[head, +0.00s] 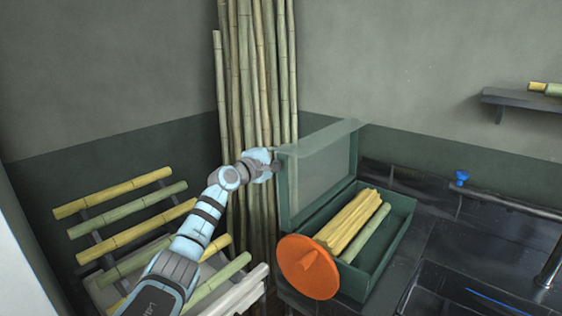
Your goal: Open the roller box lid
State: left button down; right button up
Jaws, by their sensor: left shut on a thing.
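The green roller box (392,238) sits on the dark counter with its lid (322,172) standing up, roughly upright on the box's left side. The lid has a see-through panel in a green frame. Inside the box lie yellow and green ridged rollers or canes (358,222). My left gripper (274,160) is at the lid's upper left edge and is shut on it; the fingertips are small and partly hidden. My right gripper is not in view.
An orange disc-shaped piece (306,266) is at the box's front. Tall canes (258,75) stand behind my left arm. A rack (92,235) with several canes is at left. The dark counter (450,235) extends right, with a blue-topped tap (461,177).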

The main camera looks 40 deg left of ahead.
pick_arm(q)
jog(key=shift+a+f, duration=0.15)
jog(key=shift+f, duration=0.05)
jog(key=c, duration=1.6)
grip_release()
jog(key=s, duration=0.7)
jog(key=shift+s, duration=0.2)
